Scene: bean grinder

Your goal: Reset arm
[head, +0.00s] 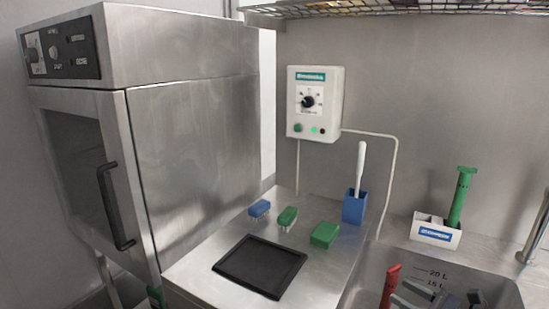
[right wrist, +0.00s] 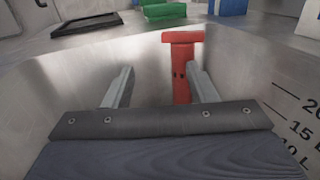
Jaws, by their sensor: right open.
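My right gripper (head: 415,293) is low in the steel sink (head: 490,283) at the bottom right of the head view. In the right wrist view its two grey fingers (right wrist: 160,70) are spread apart with nothing held. A red T-topped tool (head: 390,284) stands in the sink close to the gripper. In the right wrist view the red tool (right wrist: 182,65) shows just beyond the fingers, nearer the right one; whether they touch cannot be told. My left gripper is not in view.
A steel oven-like cabinet (head: 190,140) stands left. The counter holds a black tray (head: 262,266), blue and green brushes (head: 288,217), and a blue holder (head: 354,207) with a white-handled tool. A white box (head: 436,233) with a green tool sits behind the sink. A control box (head: 315,103) hangs above.

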